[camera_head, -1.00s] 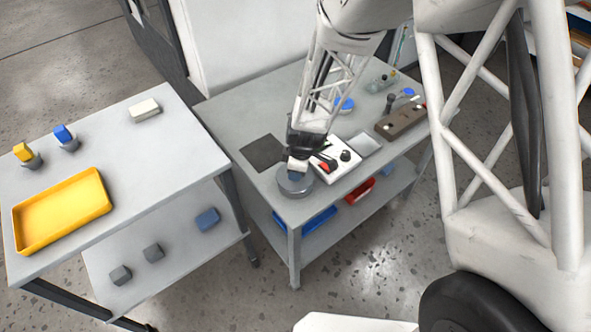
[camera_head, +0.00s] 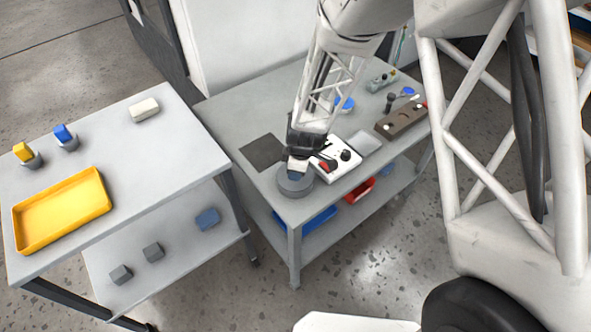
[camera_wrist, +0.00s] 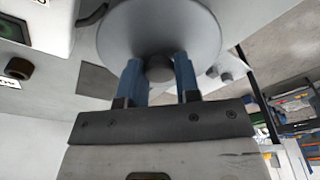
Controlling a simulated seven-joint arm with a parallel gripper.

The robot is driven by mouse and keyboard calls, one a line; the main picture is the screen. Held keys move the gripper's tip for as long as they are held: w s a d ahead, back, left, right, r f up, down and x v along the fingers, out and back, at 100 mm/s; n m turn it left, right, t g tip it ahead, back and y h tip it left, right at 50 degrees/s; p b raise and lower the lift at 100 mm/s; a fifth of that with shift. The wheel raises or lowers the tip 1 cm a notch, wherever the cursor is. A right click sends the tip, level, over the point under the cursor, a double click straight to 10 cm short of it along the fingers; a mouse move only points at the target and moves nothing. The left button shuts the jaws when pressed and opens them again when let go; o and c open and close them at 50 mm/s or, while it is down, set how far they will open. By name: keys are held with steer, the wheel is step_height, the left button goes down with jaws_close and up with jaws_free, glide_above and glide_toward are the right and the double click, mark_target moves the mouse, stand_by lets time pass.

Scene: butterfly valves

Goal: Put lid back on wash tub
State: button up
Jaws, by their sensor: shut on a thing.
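The wash tub (camera_head: 297,191) is a short grey cylinder at the near-left corner of the right-hand table. My gripper (camera_head: 296,167) is over it, pointing down. In the wrist view the lid (camera_wrist: 125,35) is a round grey disc with a dark knob (camera_wrist: 159,70) at its middle. The blue fingers of my gripper (camera_wrist: 158,75) stand on both sides of the knob and are shut on it. In the head view the lid is at the tub's top, partly behind my gripper. I cannot tell whether it is fully seated on the rim.
A white box (camera_head: 336,171) with red and black knobs stands close right of the tub. A dark mat (camera_head: 262,151) lies behind it. A brown block (camera_head: 401,120) is farther right. A separate table at left holds a yellow tray (camera_head: 62,210).

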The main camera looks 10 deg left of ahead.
steer(key=o, duration=1)
steer(key=shift+o, duration=0.5)
steer(key=o, duration=0.4)
steer(key=shift+r, duration=0.1)
steer(key=shift+r, duration=2.35)
steer(key=shift+c, duration=0.3)
